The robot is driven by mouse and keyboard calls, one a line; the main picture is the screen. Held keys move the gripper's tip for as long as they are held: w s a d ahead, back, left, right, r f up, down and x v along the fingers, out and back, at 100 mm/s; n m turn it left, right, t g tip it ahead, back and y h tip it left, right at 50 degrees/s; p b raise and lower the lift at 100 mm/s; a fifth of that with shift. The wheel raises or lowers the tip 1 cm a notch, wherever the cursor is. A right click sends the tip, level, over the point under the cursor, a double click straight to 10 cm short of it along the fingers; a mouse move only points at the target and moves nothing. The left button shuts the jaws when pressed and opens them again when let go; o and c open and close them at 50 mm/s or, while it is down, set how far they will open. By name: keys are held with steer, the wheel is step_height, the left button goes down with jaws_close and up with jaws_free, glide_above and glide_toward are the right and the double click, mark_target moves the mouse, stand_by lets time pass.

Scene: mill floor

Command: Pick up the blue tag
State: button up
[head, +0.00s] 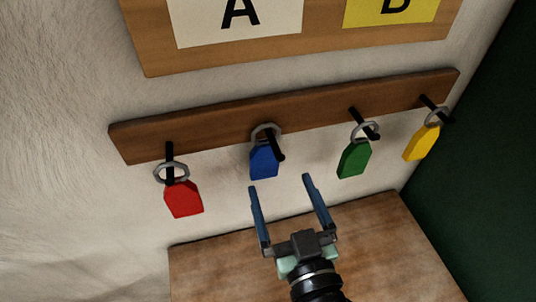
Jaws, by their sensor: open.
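The blue tag (264,163) hangs by a grey ring (266,130) from a black peg on the wooden wall rail (215,128). The peg crosses in front of the tag's upper right part. My gripper (279,184) is open and empty, with its two blue fingers pointing up the picture toward the rail.
A red tag (184,198) hangs left of the blue one. A green tag (354,159) and a yellow tag (421,143) hang to the right. A board with white and yellow signs (320,50) is above. A wooden surface (390,240) lies below, and a dark green panel (480,180) stands at right.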

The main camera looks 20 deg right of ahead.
mark_target(269, 158)
steer(key=shift+w+f+p, duration=0.15)
steer(key=shift+w+p, duration=0.3)
steer(key=shift+w, duration=1.7)
steer(key=shift+w+f+p, duration=0.1)
steer(key=shift+w+p, duration=0.35)
steer(key=shift+w, duration=1.7)
steer(key=c, duration=1.4)
